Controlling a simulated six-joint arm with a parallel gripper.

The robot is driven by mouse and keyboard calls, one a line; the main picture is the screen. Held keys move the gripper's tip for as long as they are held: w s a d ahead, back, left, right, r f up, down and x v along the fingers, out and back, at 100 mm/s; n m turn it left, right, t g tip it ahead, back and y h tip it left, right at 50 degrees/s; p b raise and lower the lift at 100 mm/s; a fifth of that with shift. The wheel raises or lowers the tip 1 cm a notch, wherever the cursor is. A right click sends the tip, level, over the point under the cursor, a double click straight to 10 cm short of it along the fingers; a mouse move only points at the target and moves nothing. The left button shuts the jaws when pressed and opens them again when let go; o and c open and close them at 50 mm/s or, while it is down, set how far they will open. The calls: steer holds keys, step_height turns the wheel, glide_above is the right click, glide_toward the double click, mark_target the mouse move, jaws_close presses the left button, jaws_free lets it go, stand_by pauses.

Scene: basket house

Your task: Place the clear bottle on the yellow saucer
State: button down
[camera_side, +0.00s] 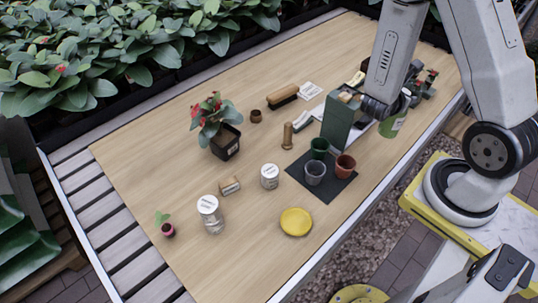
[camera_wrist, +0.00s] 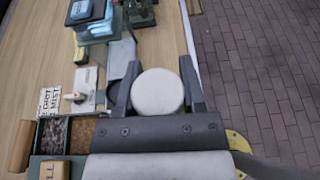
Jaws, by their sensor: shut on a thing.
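The yellow saucer (camera_side: 296,222) lies empty near the front edge of the table in the side view. My gripper (camera_side: 380,108) is at the far right end of the table. A pale green container (camera_side: 394,124) with a light label is at my gripper in the side view. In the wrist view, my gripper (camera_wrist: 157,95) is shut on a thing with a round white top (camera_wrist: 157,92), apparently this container. A clear bottle with a white lid (camera_side: 210,214) stands upright at the front left, away from my gripper. The saucer is not seen in the wrist view.
A dark green box (camera_side: 340,122) stands left of my gripper. Several small pots, including a terracotta one (camera_side: 345,166), stand on a dark mat (camera_side: 331,190) between my gripper and the saucer. A white can (camera_side: 270,177) stands behind the saucer. Table around the saucer is clear.

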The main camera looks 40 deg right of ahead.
steer(key=shift+s+a+m+g, duration=0.15)
steer(key=shift+s+m+g, duration=0.25)
steer(key=shift+s+g, duration=0.15)
steer(key=s+a+m+g+y, duration=0.8)
steer(key=s+a+m+g, duration=0.3)
steer(key=s+a+m, duration=0.1)
steer(key=w+a+m+y, duration=0.1)
steer(key=a+m+y, duration=0.85)
steer(key=a, duration=0.35)
steer(key=w+a+m+t+y, duration=1)
steer(key=w+a+m, duration=0.1)
steer(key=w+a, duration=0.3)
steer(key=shift+w+f+m, duration=0.15)
steer(key=shift+f+m, duration=0.2)
steer(key=shift+f+t, duration=0.1)
steer(key=shift+t, duration=0.15)
